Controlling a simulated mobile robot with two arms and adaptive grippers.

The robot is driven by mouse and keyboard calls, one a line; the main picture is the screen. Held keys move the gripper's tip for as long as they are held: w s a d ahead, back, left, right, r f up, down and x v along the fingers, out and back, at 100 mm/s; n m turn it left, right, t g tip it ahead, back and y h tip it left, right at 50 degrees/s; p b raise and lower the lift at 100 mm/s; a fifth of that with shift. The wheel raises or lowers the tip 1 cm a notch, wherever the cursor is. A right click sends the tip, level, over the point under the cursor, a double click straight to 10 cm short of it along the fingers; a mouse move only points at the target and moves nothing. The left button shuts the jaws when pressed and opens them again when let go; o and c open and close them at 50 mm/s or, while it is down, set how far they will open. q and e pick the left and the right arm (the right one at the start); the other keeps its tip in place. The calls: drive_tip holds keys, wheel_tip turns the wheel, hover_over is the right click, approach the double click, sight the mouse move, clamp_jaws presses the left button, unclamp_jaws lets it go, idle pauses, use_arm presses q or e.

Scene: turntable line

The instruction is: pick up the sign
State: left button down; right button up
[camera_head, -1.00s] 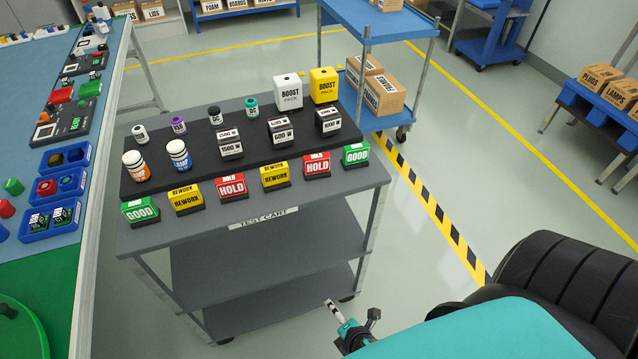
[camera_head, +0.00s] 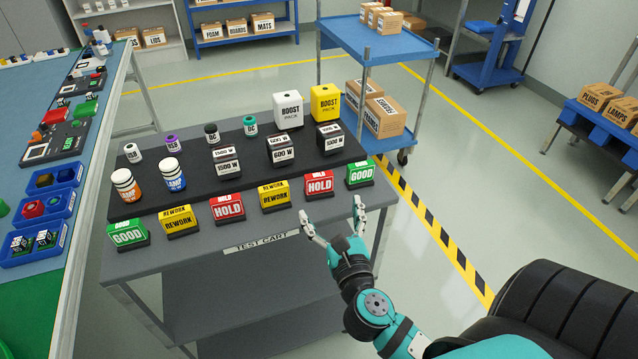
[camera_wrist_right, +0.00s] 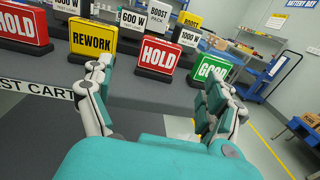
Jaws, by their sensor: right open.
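Several block signs stand upright in a row along the front of the test cart (camera_head: 190,247). From left they are a green GOOD sign (camera_head: 129,234), a yellow REWORK sign (camera_head: 178,221), a red HOLD sign (camera_head: 227,208), a second yellow REWORK sign (camera_head: 274,195), a second red HOLD sign (camera_head: 319,183) and a green GOOD sign (camera_head: 360,173). My right gripper (camera_head: 331,215) is open and empty in front of the right HOLD sign, apart from it. In the right wrist view that HOLD sign (camera_wrist_right: 158,55) shows between the spread fingers. My left gripper is out of view.
Behind the signs, a black raised board (camera_head: 125,207) holds bottles, small jars, wattage blocks and white and yellow BOOST PACK boxes (camera_head: 288,110). A blue cart (camera_head: 378,45) with cartons stands behind right. A workbench (camera_head: 90,170) runs along the left. The floor right of the test cart is clear.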

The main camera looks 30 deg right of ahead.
sight(320, 183)
drive_tip(key=x, duration=0.4)
drive_tip(key=shift+w+d, duration=0.1)
drive_tip(key=shift+w, duration=0.2)
drive_tip(key=p+x, duration=0.1)
drive_tip(key=x, duration=0.4)
drive_tip(key=shift+w+r+p, duration=0.15)
drive_tip(key=shift+r+p, duration=0.05)
drive_tip(key=shift+p, duration=0.1)
drive_tip(key=c, duration=1.3)
